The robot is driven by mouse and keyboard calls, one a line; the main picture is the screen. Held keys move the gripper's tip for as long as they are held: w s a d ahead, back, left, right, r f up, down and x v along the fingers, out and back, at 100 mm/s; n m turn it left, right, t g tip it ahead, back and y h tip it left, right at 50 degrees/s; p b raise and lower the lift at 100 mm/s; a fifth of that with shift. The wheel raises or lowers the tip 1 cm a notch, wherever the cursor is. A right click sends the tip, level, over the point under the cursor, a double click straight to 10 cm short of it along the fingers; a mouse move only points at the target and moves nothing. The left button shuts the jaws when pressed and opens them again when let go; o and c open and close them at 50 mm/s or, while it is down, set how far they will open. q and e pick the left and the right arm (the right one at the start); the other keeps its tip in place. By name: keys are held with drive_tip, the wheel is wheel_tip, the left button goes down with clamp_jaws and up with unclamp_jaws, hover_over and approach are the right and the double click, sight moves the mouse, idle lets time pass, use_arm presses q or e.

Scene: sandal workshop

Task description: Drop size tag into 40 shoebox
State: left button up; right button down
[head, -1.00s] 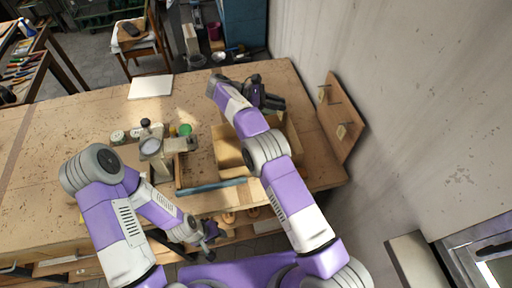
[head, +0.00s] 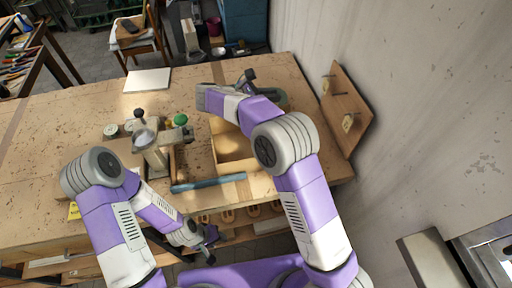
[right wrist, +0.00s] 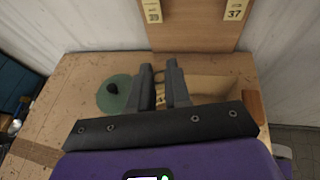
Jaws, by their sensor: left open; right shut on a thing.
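My right gripper (head: 248,76) is above the far right part of the workbench. In the right wrist view its fingers (right wrist: 165,82) are close together, shut on a small yellowish thing (right wrist: 160,99), likely the size tag. Its number cannot be read. An open tan box (head: 234,146) stands on the bench below my right arm, which hides part of it. A pale box interior also shows beside the fingers in the right wrist view (right wrist: 214,84). No 40 mark is visible on it. My left gripper (head: 210,236) is open and empty at the bench's front edge.
A wooden board (head: 345,100) with hooks stands at the bench's right; tags 39 (right wrist: 152,11) and 37 (right wrist: 235,10) hang there. A green disc (right wrist: 115,95) lies beside the box. A blue bar (head: 208,184) lies in front. A clamp-like device (head: 152,150) stands left.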

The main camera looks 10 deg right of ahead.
drive_tip(key=s+a+f+n+t+y+b, duration=0.2)
drive_tip(key=s+a+f+n+t+b, duration=0.2)
drive_tip(key=f+b, duration=0.3)
drive_tip(key=shift+s+f+b, duration=0.2)
drive_tip(key=shift+b, duration=0.85)
drive_tip(key=c, duration=1)
unclamp_jaws()
drive_tip(key=p+v, duration=0.1)
drive_tip(key=v, duration=0.6)
drive_tip(key=shift+s, duration=0.3)
drive_tip(key=shift+a+r, duration=0.15)
drive_tip(key=shift+r, duration=0.05)
